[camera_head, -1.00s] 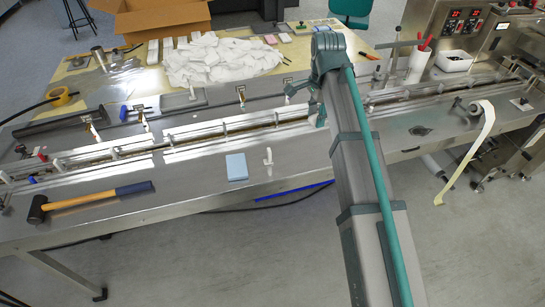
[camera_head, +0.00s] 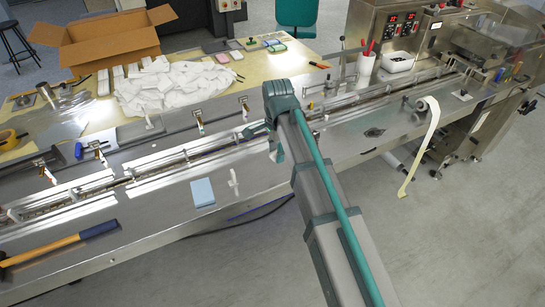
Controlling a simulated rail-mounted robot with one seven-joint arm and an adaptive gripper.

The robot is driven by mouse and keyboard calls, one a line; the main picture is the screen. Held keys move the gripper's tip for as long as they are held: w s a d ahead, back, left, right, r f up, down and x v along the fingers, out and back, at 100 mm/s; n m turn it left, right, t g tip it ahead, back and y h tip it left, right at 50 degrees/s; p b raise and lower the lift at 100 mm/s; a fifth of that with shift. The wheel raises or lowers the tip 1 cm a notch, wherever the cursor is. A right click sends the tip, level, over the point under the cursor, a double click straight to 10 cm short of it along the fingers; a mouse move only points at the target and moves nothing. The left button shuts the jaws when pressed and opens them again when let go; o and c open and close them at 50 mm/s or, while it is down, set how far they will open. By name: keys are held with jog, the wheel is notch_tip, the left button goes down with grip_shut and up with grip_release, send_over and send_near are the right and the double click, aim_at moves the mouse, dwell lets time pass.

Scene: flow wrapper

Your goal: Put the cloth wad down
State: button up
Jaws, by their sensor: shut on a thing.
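My arm (camera_head: 325,205) reaches up from the bottom right over the front edge of the long steel machine bed. Its teal joint (camera_head: 280,98) stands above the bed.
A light blue pad (camera_head: 202,192) and a small white upright piece (camera_head: 233,182) sit on the bed's front. A hammer (camera_head: 60,243) lies at left. An open cardboard box (camera_head: 100,42) stands behind the heap. A paper strip (camera_head: 428,145) hangs at right.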

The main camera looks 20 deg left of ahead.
jog(key=p, duration=0.1)
send_over(274, 167)
notch_tip(274, 167, down, 4)
jog(key=shift+f, duration=0.2)
jog(key=shift+f+p, duration=0.4)
jog(key=shift+f, duration=1.25)
jog(key=shift+f, duration=0.15)
jog(key=o, duration=0.7)
jog(key=shift+o, duration=0.2)
notch_tip(274, 167, up, 12)
jog(key=b, duration=0.2)
jog(key=shift+r+b, duration=0.2)
jog(key=shift+b, duration=0.1)
